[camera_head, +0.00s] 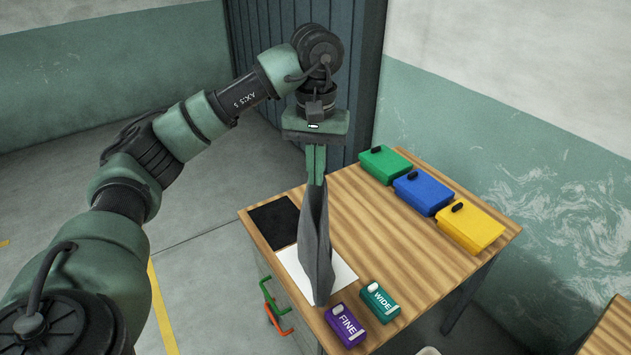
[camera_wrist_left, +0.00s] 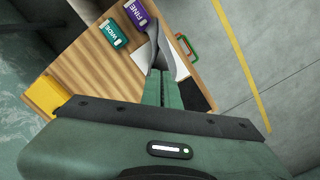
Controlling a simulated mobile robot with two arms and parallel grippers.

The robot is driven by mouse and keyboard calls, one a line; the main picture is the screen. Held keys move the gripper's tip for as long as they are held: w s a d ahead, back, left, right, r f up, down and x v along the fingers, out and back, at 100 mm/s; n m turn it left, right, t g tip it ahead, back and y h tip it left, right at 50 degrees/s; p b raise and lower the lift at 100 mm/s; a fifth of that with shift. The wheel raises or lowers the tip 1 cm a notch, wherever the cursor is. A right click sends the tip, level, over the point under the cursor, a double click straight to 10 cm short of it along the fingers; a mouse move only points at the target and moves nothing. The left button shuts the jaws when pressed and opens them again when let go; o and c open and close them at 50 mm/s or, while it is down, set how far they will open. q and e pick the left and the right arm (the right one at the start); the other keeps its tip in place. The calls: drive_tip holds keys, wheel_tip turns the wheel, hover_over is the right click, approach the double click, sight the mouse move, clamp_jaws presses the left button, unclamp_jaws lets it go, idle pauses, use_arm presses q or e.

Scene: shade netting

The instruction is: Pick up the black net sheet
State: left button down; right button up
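A dark grey-black net sheet (camera_head: 315,250) hangs in narrow folds from my left gripper (camera_head: 316,178). The gripper's green fingers are closed together on its top edge. The sheet hangs over the left part of the wooden table, its lower tip in front of a white sheet (camera_head: 343,273); I cannot tell whether the tip touches the table. In the left wrist view the net sheet (camera_wrist_left: 157,48) runs out from the closed fingers (camera_wrist_left: 161,88). A flat black square (camera_head: 274,222) lies on the table behind it. My right gripper is not in view.
The wooden table (camera_head: 410,235) carries green (camera_head: 384,164), blue (camera_head: 423,191) and yellow (camera_head: 470,227) cases along its far right edge. A purple FINE box (camera_head: 346,324) and a teal WIDE box (camera_head: 380,302) stand near the front. Green (camera_head: 268,291) and orange (camera_head: 274,320) handles stick out at the left side.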

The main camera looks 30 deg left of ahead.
use_arm(q)
wheel_tip(320, 180, up, 15)
drive_tip(key=shift+f, duration=0.15)
idle(0.4)
drive_tip(key=shift+a, duration=0.1)
